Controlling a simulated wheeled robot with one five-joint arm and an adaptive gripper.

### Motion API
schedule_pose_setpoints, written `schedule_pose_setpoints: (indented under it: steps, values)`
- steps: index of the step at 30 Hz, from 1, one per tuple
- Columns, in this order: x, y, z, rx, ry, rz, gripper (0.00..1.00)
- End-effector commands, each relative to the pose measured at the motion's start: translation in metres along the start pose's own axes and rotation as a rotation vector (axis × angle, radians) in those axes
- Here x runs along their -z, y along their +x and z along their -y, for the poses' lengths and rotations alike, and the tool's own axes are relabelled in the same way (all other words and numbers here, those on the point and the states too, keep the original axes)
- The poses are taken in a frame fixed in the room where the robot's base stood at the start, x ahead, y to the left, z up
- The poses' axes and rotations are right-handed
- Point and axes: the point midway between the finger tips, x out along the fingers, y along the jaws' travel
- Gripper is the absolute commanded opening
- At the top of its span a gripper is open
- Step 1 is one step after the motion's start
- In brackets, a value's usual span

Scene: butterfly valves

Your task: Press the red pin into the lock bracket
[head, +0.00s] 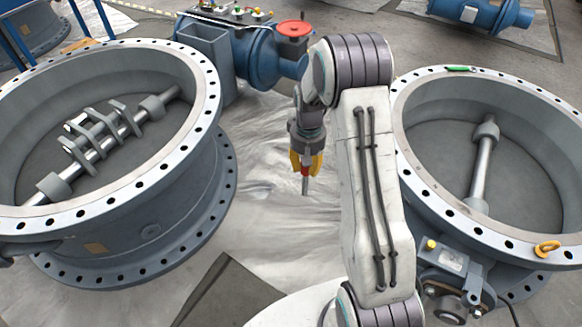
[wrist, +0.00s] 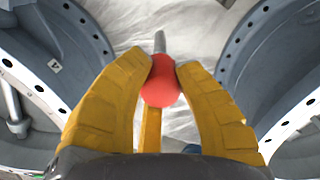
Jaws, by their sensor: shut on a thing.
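My gripper (head: 306,162) hangs over the floor sheet between the two big valves, its yellow fingers pointing down. It is shut on the red pin (head: 305,171). In the wrist view the pin's round red head (wrist: 161,82) sits between the yellow fingers, and its grey shank (wrist: 159,42) points away from my gripper. A grey bracket-like assembly (head: 450,270) with a yellow knob (head: 431,244) is on the near side of the right valve (head: 440,205). I cannot tell if it is the lock bracket. The pin is well apart from it.
The left valve (head: 140,190) holds a shaft with several brackets. A blue actuator (head: 262,62) with a red handwheel (head: 294,28) stands behind. The sheeted floor (head: 275,225) between the valves is clear.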

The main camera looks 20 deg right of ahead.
Motion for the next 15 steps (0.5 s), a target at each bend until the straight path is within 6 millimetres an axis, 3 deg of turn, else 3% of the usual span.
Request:
schedule_pose_setpoints:
  steps: [7, 15]
  values:
    - [-0.006, 0.009, -0.070, 0.000, 0.163, 0.003, 0.00]
    - [-0.042, 0.023, -0.181, 0.003, 0.433, 0.012, 0.00]
